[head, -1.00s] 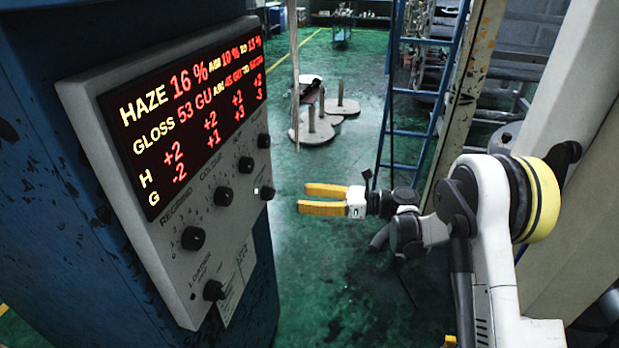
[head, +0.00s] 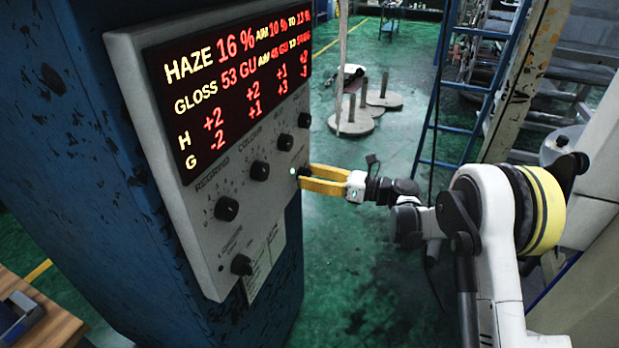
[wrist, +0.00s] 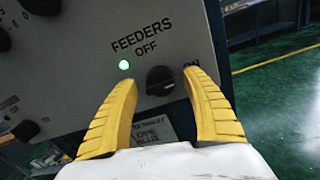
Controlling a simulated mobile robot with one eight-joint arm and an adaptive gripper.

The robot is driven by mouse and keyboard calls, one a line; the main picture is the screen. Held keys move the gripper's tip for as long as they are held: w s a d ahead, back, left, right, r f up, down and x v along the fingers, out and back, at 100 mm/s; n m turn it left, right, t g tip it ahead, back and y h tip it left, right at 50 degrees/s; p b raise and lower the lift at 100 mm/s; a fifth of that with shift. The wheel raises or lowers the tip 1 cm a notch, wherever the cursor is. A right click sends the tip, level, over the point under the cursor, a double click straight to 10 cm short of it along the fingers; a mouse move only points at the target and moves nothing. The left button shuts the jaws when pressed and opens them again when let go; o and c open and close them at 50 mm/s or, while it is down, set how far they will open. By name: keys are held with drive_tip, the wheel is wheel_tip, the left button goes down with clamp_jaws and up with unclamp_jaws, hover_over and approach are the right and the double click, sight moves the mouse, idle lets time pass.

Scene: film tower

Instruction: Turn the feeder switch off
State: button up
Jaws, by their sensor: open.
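The feeder switch (wrist: 160,82) is a round black knob on the grey control panel (wrist: 75,75), under the words FEEDERS and OFF, with ON at its right. The knob's setting is too small to read surely. A green lamp (wrist: 124,65) beside it is lit; it also shows in the head view (head: 293,171). My gripper (head: 306,176) is open, its yellow fingers pointing at the panel's right edge. In the wrist view its fingertips (wrist: 160,76) stand on either side of the knob, with a gap on each side. Whether the tips touch the panel cannot be told.
Other black knobs (head: 226,208) sit on the panel, below a red and yellow display (head: 235,85). The panel is on a blue cabinet (head: 95,170). A blue ladder (head: 437,110) stands behind my arm. Green floor is open right of the cabinet.

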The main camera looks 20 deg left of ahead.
drive_tip(key=c, duration=1.2)
drive_tip(key=shift+n, duration=0.4)
drive_tip(key=n, duration=0.3)
drive_tip(key=shift+r+n, duration=0.1)
drive_tip(key=shift+n, duration=0.2)
drive_tip(key=n+b, duration=0.1)
drive_tip(key=n, duration=0.7)
drive_tip(key=shift+s+n+t, duration=0.1)
drive_tip(key=shift+n+t, duration=0.2)
drive_tip(key=shift+n, duration=0.1)
drive_tip(key=shift+n+b, duration=0.35)
drive_tip(key=shift+n, duration=1.85)
